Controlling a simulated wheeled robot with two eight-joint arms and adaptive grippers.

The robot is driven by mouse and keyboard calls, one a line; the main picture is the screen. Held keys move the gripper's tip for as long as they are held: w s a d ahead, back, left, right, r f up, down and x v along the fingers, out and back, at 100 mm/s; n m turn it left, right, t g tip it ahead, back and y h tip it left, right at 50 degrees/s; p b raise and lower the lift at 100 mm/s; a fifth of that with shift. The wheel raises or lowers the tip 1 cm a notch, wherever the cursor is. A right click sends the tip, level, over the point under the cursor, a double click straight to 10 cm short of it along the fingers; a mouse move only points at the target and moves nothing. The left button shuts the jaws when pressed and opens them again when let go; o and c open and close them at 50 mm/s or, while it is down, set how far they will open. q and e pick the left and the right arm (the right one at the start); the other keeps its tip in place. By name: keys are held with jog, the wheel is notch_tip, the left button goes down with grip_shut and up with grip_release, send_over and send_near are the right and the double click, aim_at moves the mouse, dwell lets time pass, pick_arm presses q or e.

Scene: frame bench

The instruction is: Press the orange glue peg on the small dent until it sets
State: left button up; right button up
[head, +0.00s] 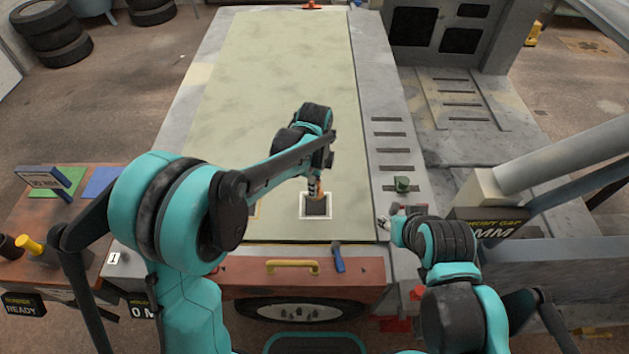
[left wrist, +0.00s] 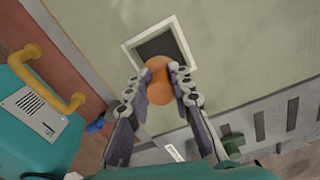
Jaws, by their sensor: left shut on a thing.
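The orange glue peg (head: 319,190) is between the fingers of my left gripper (head: 315,186), which is shut on it. In the left wrist view, the orange peg (left wrist: 159,84) shows end-on between the two fingertips (left wrist: 160,80). A dark square in a white frame (head: 317,206) lies on the pale green panel. The peg overlaps its edge in both views, and the square also shows in the left wrist view (left wrist: 164,43). I cannot make out the dent itself or whether the peg touches the panel. My right gripper (head: 385,223) is low at the panel's right edge, its fingers unclear.
The pale green panel (head: 285,80) is mostly clear beyond my left arm. A green knob (head: 402,184) stands on the grey rail at right. A yellow handle (head: 292,266) and a blue-handled thing (head: 338,258) are at the front edge. A yellow peg (head: 30,245) is on the left side bench.

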aim_at(314, 206)
pick_arm(q)
jog(key=shift+f+b, duration=2.6)
jog(key=shift+f, duration=0.5)
jog(key=shift+f+b, duration=0.4)
dwell(0.3)
jog(key=o, duration=1)
jog(key=shift+o, duration=0.2)
jog(key=shift+r, duration=0.1)
notch_tip(314, 206, up, 12)
jog(key=shift+f, duration=0.1)
jog(key=shift+a, duration=0.1)
